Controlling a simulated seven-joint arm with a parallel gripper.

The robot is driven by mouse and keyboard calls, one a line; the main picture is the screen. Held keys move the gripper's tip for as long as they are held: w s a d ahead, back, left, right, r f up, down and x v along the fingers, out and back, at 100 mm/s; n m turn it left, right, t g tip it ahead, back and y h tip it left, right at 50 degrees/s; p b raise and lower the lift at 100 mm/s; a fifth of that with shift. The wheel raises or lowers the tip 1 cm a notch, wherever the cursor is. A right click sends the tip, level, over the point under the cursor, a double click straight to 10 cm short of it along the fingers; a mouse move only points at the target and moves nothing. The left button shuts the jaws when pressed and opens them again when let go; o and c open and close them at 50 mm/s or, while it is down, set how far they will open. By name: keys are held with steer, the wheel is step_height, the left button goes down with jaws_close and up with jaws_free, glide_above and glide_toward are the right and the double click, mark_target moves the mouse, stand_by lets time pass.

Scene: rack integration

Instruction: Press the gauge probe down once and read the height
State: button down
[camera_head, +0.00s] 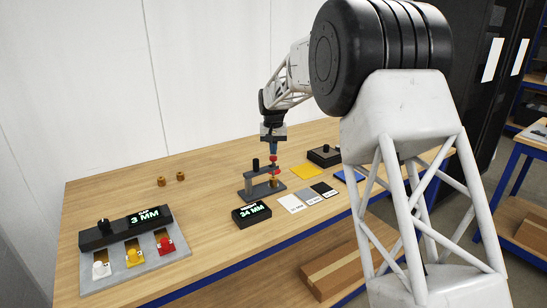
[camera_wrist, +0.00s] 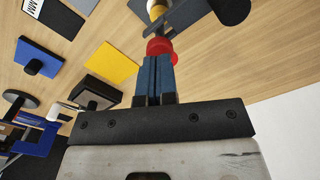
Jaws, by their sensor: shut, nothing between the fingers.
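The gauge (camera_head: 262,187) is a dark grey stand with a base, an upright and an arm, standing mid-table. Its probe has a red cap (camera_head: 274,171), which also shows in the wrist view (camera_wrist: 160,47) with a yellow part beyond it. The black readout (camera_head: 252,215) in front of the stand shows 34 MM in green. My gripper (camera_head: 273,156) points down with its blue fingers together and empty, right above the red cap. In the wrist view the fingertips (camera_wrist: 157,60) overlap the cap's edge; I cannot tell whether they touch.
A control panel (camera_head: 127,248) with white, yellow and red levers and a display reading 3 MM stands front left. White, grey and black plates (camera_head: 308,197) lie right of the readout. A yellow pad (camera_head: 306,171) and a black box (camera_head: 324,156) lie behind them. Two brass pieces (camera_head: 180,176) stand left.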

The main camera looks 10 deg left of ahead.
steer(key=shift+r, duration=0.15)
stand_by(0.3)
step_height(320, 180, up, 7)
stand_by(0.8)
steer(key=s+d+r+m+t, duration=0.1)
steer(key=s+d+r, duration=0.4)
steer(key=s+d, duration=0.8)
steer(key=s+d+r+m, duration=0.1)
steer(key=s+d+r, duration=0.3)
steer(key=s+d, duration=0.95)
steer(key=s+d+f, duration=0.3)
steer(key=s+d, duration=0.1)
steer(key=s, duration=0.6)
steer(key=s+d+f+t, duration=0.1)
steer(key=s+d+f, duration=0.2)
steer(key=s, duration=0.8)
steer(key=s+d+f+m, duration=0.1)
steer(key=s+d+f, duration=0.3)
steer(key=s, duration=0.7)
steer(key=shift+s+d+t, duration=0.25)
steer(key=shift+d+t, duration=0.05)
steer(key=shift+d, duration=0.95)
